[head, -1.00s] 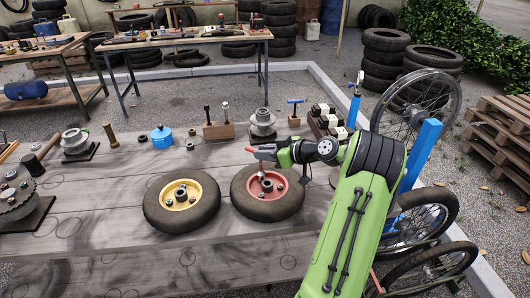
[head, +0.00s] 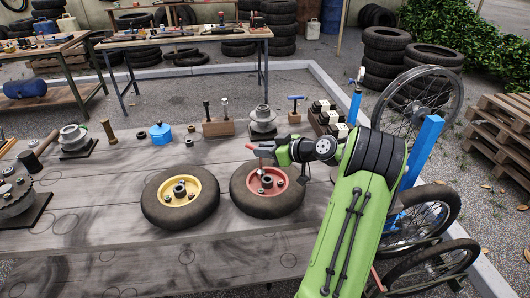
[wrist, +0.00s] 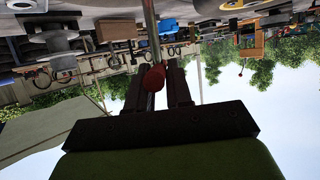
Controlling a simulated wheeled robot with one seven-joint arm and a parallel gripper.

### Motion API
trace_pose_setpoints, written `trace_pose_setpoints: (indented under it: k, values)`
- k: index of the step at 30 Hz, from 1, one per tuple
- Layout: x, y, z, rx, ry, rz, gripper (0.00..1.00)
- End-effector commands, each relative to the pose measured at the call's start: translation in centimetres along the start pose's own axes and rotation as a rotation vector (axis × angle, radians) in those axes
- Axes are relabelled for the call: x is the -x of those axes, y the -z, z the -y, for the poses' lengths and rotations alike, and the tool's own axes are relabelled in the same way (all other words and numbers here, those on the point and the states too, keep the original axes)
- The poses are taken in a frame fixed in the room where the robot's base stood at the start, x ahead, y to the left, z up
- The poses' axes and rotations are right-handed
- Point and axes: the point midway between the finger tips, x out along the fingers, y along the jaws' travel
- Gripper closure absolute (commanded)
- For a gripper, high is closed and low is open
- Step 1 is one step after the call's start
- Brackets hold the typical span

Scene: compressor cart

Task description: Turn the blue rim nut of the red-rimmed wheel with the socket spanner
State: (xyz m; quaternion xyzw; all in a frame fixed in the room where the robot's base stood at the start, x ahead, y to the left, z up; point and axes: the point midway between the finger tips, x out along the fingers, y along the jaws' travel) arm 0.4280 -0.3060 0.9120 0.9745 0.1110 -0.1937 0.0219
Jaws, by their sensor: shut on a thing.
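The red-rimmed wheel (head: 245,205) lies flat on the bench, right of a yellow-rimmed wheel (head: 152,207). My gripper (head: 266,149) is above the far part of the red rim. It is shut on the socket spanner, whose red handle end (wrist: 153,77) and steel shaft (wrist: 148,25) show between the fingers in the wrist view. In the head view a thin shaft (head: 261,165) reaches down toward the red rim. Several nuts show on the rim, but I cannot make out the blue one, nor whether the socket sits on it.
Blue posts (head: 420,155) and spoked wheels stand right of the bench. The bench front is clear.

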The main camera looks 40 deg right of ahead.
Motion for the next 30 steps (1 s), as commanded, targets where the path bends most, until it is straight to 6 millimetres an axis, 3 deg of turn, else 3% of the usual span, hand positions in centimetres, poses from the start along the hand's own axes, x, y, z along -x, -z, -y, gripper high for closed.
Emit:
trace_pose_setpoints:
  k: [20, 26, 30]
  values:
    - [0.01, 0.0, 0.26, -0.056, -0.137, -0.001, 1.0]
    - [-0.09, 0.11, 0.67, -0.122, -0.303, 0.0, 1.0]
    - [-0.05, 0.03, 0.52, -0.131, -0.321, -0.002, 1.0]
